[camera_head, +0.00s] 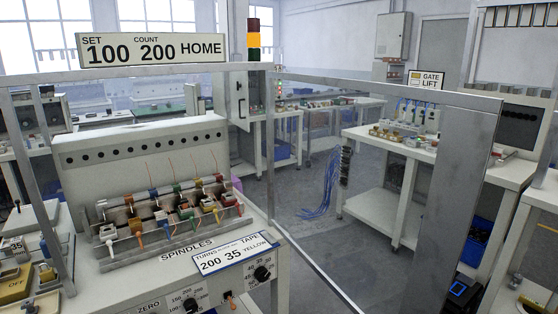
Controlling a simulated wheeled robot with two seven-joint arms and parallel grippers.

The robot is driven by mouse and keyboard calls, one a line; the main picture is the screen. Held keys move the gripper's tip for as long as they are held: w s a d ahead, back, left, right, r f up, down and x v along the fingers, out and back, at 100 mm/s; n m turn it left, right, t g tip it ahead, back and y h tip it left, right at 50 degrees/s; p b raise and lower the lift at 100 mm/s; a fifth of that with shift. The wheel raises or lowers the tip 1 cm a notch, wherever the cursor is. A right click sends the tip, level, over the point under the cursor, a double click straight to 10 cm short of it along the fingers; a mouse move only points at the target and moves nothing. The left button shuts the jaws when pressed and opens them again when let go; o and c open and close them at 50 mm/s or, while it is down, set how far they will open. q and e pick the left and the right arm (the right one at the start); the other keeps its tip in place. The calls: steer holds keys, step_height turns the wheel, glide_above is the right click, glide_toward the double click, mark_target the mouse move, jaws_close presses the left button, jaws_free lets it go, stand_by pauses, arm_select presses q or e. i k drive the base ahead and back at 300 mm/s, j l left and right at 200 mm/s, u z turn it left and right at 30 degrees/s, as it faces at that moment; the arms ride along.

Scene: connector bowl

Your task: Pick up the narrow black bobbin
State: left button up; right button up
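I cannot make out a narrow black bobbin for certain in the head view. A winding machine (140,150) stands at the left, with a spindle rack (118,262) on its front. The rack carries several small coloured bobbins, among them a blue one (162,221) and a green one (186,213). Dark parts show between them, too small to tell apart. Neither of my grippers is in view.
A metal guard frame (390,86) with a grey post (459,165) crosses the view. Behind it a white bench (407,149) holds small tan pieces (384,133). Blue wires (322,190) hang beside it. The grey floor (345,240) is open in the middle.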

mark_target(184, 201)
steer(key=i+l+u, duration=0.3)
steer(key=l, duration=0.25)
steer(key=i+l+u, duration=0.1)
steer(key=l+u, duration=0.15)
steer(key=l, duration=0.35)
steer(key=i+l+u, duration=0.15)
steer(key=l+u, duration=0.15)
steer(key=l, duration=0.35)
steer(key=l+u, duration=0.3)
steer(key=l, duration=0.35)
steer(key=k+z, duration=0.4)
steer(key=k+l+z, duration=0.1)
steer(key=z, duration=0.3)
steer(key=i+j+z, duration=0.15)
steer(key=j+z, duration=0.3)
steer(key=j, duration=0.5)
steer(key=j+z, duration=0.4)
steer(key=j, duration=0.55)
